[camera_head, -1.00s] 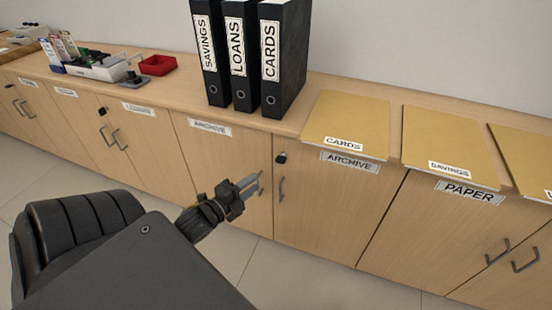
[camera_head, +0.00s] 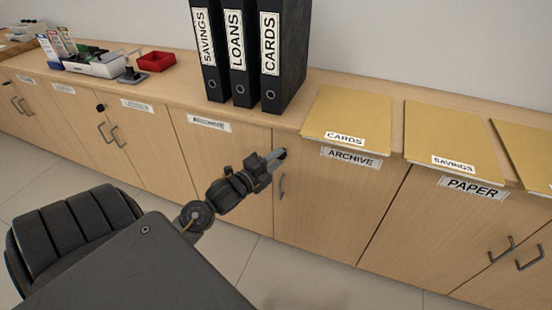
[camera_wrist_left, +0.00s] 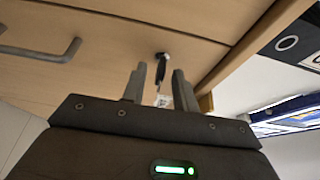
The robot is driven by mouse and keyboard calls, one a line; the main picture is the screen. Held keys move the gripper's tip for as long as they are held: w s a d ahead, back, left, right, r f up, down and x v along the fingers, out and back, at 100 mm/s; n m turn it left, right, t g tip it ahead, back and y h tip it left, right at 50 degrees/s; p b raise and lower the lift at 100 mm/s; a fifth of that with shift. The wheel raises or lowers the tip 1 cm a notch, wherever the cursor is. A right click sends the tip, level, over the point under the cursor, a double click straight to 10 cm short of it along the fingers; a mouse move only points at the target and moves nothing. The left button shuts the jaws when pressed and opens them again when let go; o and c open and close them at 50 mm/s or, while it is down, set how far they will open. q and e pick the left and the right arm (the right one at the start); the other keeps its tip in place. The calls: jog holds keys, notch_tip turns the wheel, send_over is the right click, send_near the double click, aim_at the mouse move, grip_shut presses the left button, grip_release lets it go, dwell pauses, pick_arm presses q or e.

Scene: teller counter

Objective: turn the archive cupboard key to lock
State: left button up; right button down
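The archive cupboard has two wooden doors labelled ARCHIVE, a left one (camera_head: 225,165) and a right one (camera_head: 325,205) with a grey handle (camera_head: 282,186). My left gripper (camera_head: 280,154) is at the upper left corner of the right door and covers the lock there in the head view. In the left wrist view the dark key (camera_wrist_left: 163,57) sticks out of the door just beyond and between the two fingertips. The fingers (camera_wrist_left: 159,82) stand apart, with a gap around the key's line. Contact with the key cannot be made out. My right gripper is not in view.
Black binders (camera_head: 284,55) stand on the counter above the lock. Yellow folders (camera_head: 347,113) lie to their right. Another lock (camera_head: 100,108) sits on a cupboard further left. The floor before the doors is clear.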

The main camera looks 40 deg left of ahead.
pick_arm(q)
jog(key=shift+w, duration=0.4)
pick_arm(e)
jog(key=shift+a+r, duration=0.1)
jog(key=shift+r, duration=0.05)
pick_arm(q)
jog(key=shift+c, duration=0.3)
